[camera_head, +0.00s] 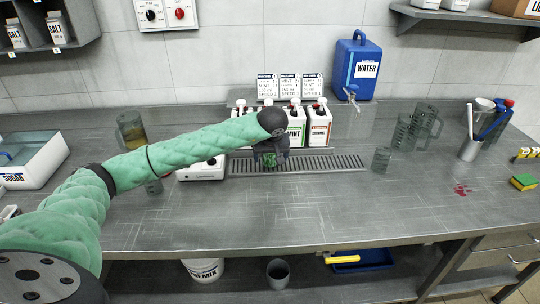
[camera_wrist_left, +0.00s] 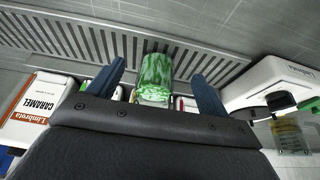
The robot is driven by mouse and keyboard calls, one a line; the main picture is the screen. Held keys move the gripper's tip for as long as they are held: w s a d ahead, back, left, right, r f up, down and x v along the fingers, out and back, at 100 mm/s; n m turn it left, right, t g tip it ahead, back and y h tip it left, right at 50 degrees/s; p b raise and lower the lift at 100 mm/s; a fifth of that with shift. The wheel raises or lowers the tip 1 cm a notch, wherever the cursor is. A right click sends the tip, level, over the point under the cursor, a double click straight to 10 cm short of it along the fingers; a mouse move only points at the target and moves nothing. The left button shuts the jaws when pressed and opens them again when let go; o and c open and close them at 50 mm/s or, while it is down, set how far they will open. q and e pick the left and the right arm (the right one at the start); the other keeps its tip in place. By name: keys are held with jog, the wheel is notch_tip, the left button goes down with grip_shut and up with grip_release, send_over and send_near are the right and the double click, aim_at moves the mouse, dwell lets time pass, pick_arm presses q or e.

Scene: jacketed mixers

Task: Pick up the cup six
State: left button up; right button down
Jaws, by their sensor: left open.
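A green marbled cup (camera_wrist_left: 157,72) stands on the drip grate between the two blue fingers of my left gripper (camera_wrist_left: 158,68) in the wrist view. There are gaps on both sides, so the fingers do not clasp it. In the head view my left gripper (camera_head: 271,148) reaches down to the grate, and only a bit of the green cup (camera_head: 269,160) shows beneath it. The cup's number cannot be read. My right gripper is not in view.
A drip grate (camera_head: 330,163) runs along the counter. Syrup bottles (camera_head: 319,125) stand behind it, and a white scale-like device (camera_head: 202,170) sits left. A clear glass (camera_head: 382,160), pitchers (camera_head: 425,122) and a blue water jug (camera_head: 355,70) stand right. The front counter is clear.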

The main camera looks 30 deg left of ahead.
pick_arm(q)
jog(key=w+a+p, duration=0.1)
jog(key=w, duration=0.1)
jog(key=w+a, duration=0.1)
jog(key=w, duration=0.1)
jog(key=shift+a+r+p, duration=0.1)
jog(key=shift+a+p, duration=0.1)
jog(key=shift+p, duration=0.2)
jog(key=shift+w+a+f, duration=0.15)
jog(key=shift+f, duration=0.3)
jog(key=shift+f+p, duration=0.25)
jog(key=shift+p, duration=0.05)
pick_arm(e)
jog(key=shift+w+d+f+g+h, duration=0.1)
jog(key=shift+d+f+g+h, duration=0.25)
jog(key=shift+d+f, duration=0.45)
pick_arm(q)
jog(key=c, duration=1.1)
jog(key=shift+w, duration=0.1)
jog(key=shift+c, duration=0.2)
